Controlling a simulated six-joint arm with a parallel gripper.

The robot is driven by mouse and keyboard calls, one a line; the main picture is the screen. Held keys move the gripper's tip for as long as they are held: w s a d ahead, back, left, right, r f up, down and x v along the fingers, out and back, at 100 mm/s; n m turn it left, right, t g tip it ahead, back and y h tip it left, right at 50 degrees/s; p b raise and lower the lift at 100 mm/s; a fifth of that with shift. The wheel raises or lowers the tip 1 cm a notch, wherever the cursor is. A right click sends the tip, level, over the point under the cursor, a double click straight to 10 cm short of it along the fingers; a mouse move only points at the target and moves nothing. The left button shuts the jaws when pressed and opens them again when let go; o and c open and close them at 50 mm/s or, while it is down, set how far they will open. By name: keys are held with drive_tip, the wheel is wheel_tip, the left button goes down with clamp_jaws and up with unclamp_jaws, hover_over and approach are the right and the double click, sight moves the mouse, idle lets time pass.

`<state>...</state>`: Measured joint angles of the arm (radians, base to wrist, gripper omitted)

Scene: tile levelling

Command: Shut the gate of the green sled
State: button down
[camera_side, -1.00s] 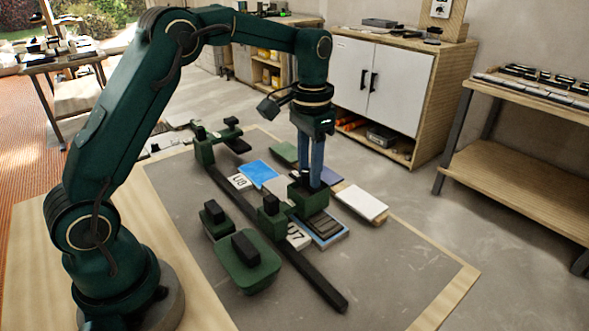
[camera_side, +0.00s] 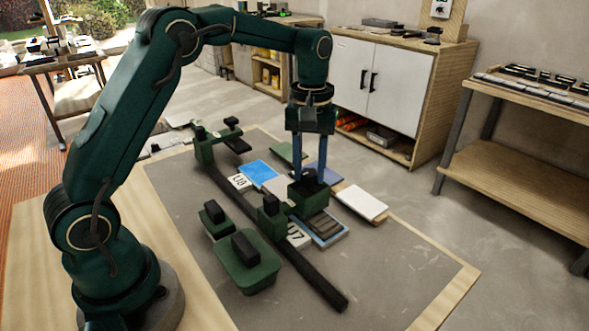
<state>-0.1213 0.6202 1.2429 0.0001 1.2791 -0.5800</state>
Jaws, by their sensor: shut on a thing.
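The green sled (camera_side: 270,218) sits on a long dark rail (camera_side: 310,275) in the middle of the grey board. A green block (camera_side: 308,201) with a dark handle on top stands at its right; it appears to be the sled's gate, but I cannot tell how far it is open. My gripper (camera_side: 309,180) points straight down, its two blue fingers on either side of that dark handle and shut on it. The fingers partly hide the handle.
Another green fixture (camera_side: 205,150) stands at the rail's far end. Two green blocks with dark handles (camera_side: 215,220) (camera_side: 248,265) stand left of the rail. Coloured tiles, a white tile (camera_side: 361,202) and a ribbed tile (camera_side: 326,228) lie to the right. The board's front right is clear.

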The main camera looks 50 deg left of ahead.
sight(309, 172)
drive_tip(key=shift+r+n, duration=0.1)
drive_tip(key=shift+n, duration=0.5)
drive_tip(key=c, duration=0.5)
unclamp_jaws()
drive_tip(key=shift+r, duration=2.5)
